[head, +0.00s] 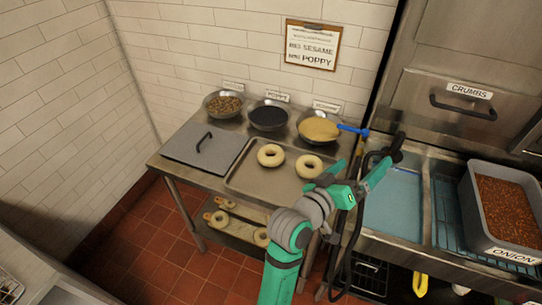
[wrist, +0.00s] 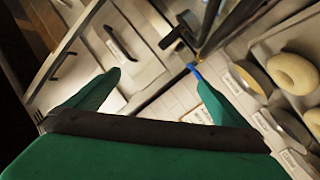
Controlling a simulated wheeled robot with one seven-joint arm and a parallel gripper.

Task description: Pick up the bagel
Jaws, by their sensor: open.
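Two pale ring-shaped bagels lie on a metal tray (head: 240,180) on the steel table, a left bagel (head: 271,155) and a right bagel (head: 309,167). A bagel (wrist: 291,73) also shows at the right of the wrist view; I cannot tell which one. My gripper (head: 354,172) is open and empty, to the right of the right bagel and apart from it. In the wrist view its green fingers (wrist: 158,82) are spread, with no bagel between them. More bagels (head: 262,236) lie on the lower shelf.
Bowls of topping, including a dark one (head: 268,117) and a tan one (head: 318,129) with a blue-handled utensil (head: 352,130), stand behind the tray. A flat lid (head: 205,146) lies left. A sink (head: 393,205) and an onion bin (head: 500,210) are right.

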